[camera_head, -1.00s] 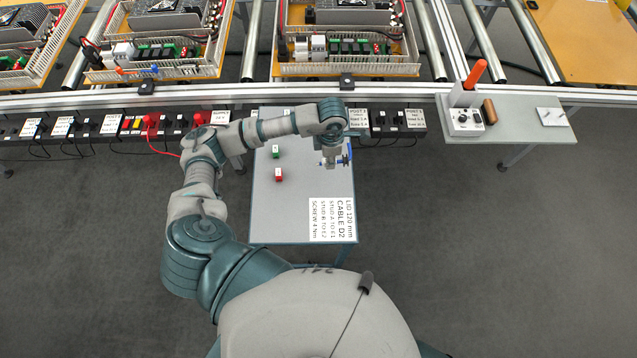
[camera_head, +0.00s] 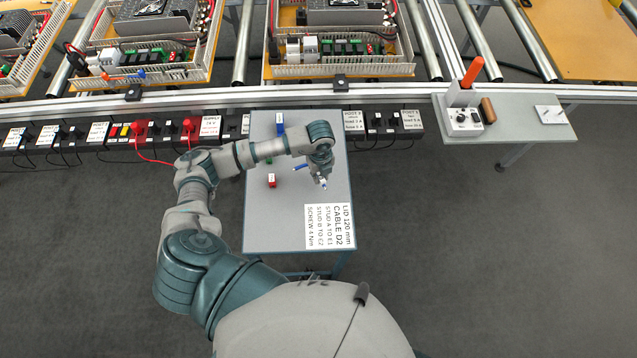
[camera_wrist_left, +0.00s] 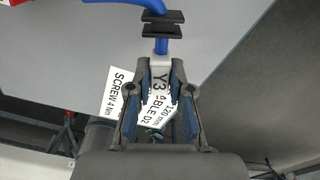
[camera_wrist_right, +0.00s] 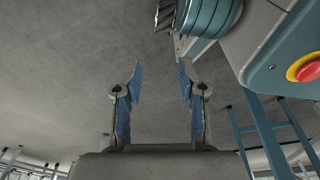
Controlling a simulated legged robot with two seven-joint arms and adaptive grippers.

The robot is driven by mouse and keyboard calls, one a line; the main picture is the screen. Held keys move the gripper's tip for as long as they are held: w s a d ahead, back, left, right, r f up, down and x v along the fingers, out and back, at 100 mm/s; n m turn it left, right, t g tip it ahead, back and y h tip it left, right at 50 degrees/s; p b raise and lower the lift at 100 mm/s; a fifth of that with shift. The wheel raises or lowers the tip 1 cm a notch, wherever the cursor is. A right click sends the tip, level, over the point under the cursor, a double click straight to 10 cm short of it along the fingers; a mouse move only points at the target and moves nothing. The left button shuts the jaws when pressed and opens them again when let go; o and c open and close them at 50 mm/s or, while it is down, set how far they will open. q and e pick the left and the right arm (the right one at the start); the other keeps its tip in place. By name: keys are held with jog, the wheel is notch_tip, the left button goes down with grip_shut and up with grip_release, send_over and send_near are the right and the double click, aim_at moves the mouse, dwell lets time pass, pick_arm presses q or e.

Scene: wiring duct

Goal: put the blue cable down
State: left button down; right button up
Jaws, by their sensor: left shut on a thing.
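The blue cable (camera_wrist_left: 162,46) runs up from a white end tag marked "Y3" (camera_wrist_left: 160,80) in the left wrist view. My left gripper (camera_wrist_left: 160,88) is shut on that tagged end. Part of the cable (camera_head: 302,167) shows beside the gripper in the head view. There my left gripper (camera_head: 322,183) is over the right half of the small grey table (camera_head: 262,220), above the printed sheet; its exact height is unclear. My right gripper (camera_wrist_right: 160,95) is open and empty in the right wrist view, over grey floor.
A red block (camera_head: 272,181), a partly hidden green block (camera_head: 268,160) and a blue block (camera_head: 280,128) are on the table. A printed sheet (camera_head: 329,227) lies at its front right. The front left of the table is bare. A socket rail (camera_head: 395,125) runs behind.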

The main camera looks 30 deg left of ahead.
aim_at(325, 184)
pick_arm(q)
jog(key=shift+d+f, duration=0.5)
jog(key=shift+f, duration=0.25)
jog(key=f, duration=0.3)
jog(key=shift+d, duration=0.4)
jog(key=shift+a+f, duration=0.2)
jog(key=shift+a, duration=0.3)
jog(key=c, duration=1.1)
grip_release()
jog(key=shift+a, duration=0.2)
jog(key=shift+o, duration=0.2)
jog(key=shift+d+r, duration=0.1)
jog(key=shift+d, duration=0.3)
jog(key=shift+d+r, duration=0.15)
jog(key=shift+r, duration=0.15)
jog(key=r, duration=0.7)
jog(key=a+r, duration=0.1)
jog(key=r, duration=0.2)
jog(key=shift+w+a+r, duration=0.1)
jog(key=shift+w+r, duration=0.05)
jog(key=shift+r, duration=0.4)
jog(key=shift+d+r, duration=0.15)
jog(key=shift+d, duration=0.15)
pick_arm(e)
jog(key=shift+d+f, duration=0.3)
jog(key=shift+d, duration=0.05)
jog(key=shift+s, duration=0.1)
